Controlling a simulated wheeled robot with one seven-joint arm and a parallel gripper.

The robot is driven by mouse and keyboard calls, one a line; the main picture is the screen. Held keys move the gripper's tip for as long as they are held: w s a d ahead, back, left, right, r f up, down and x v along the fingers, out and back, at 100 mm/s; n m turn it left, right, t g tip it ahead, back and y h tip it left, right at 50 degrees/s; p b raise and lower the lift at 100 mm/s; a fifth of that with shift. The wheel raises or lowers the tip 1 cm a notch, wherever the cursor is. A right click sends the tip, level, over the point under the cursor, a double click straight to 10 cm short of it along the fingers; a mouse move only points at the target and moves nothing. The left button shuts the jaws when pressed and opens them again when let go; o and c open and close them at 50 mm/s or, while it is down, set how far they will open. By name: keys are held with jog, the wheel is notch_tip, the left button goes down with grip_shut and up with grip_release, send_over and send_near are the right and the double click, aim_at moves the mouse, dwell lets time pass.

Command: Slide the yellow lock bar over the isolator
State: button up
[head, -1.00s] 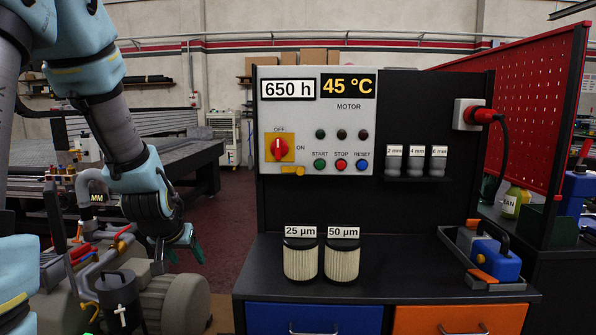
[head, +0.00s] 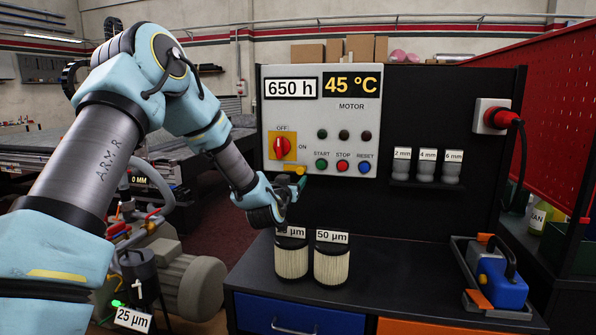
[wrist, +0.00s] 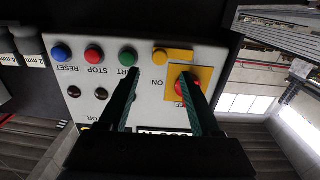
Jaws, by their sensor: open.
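The isolator is a red rotary knob (head: 283,147) on a yellow plate on the grey panel; its handle looks upright, toward OFF. The yellow lock bar (head: 290,169) lies just below it, partly behind my fingers. My gripper (head: 298,182) is open and empty in front of the panel's lower edge. In the wrist view, the lock bar (wrist: 175,56) shows beyond the fingertips of my gripper (wrist: 160,72), apart from them as far as I can tell. One finger partly covers the isolator knob (wrist: 186,84).
START, STOP and RESET buttons (head: 343,166) sit right of the lock bar. Two filters (head: 331,262) stand on the black bench below my gripper. Labelled cups (head: 426,170) stand on a small shelf. A blue tool (head: 499,279) lies at the right.

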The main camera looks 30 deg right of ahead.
aim_at(300, 172)
jog(key=p+x, duration=0.2)
jog(key=x, duration=0.5)
jog(key=shift+c, duration=0.3)
grip_shut()
dwell(1.0)
